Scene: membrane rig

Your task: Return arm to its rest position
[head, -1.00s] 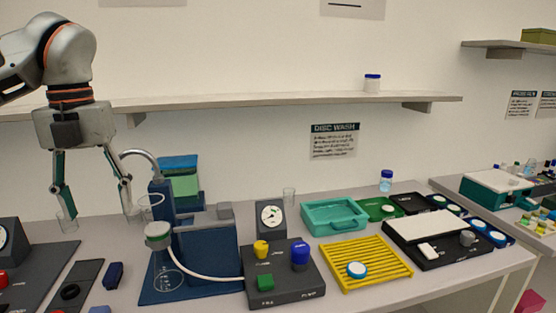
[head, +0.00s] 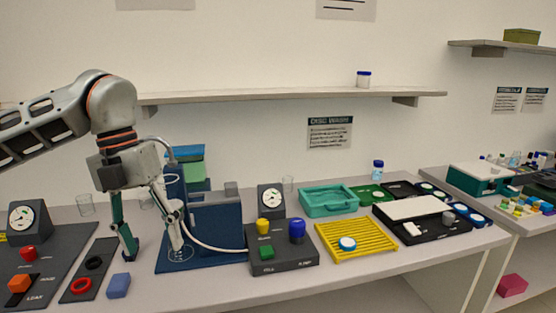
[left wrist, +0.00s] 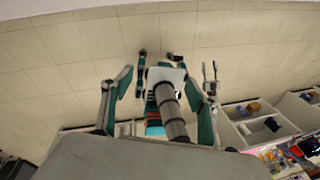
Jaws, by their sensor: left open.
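My left gripper (head: 153,250) is open and empty in the head view, its fingers pointing down. It hangs in front of the blue filter stand (head: 215,225), and its right finger overlaps the stand's base in the picture. I cannot tell the height of the fingertips above the bench. My left arm (head: 60,118) reaches in from the left edge, above the bench. In the left wrist view the spread finger links of my left gripper (left wrist: 158,85) show, with nothing between them. My right gripper does not show in the head view.
A clear beaker (head: 85,205) stands behind. The control box (head: 283,255), yellow rack (head: 360,241) and teal tray (head: 328,201) lie rightward. A shelf (head: 290,97) runs above.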

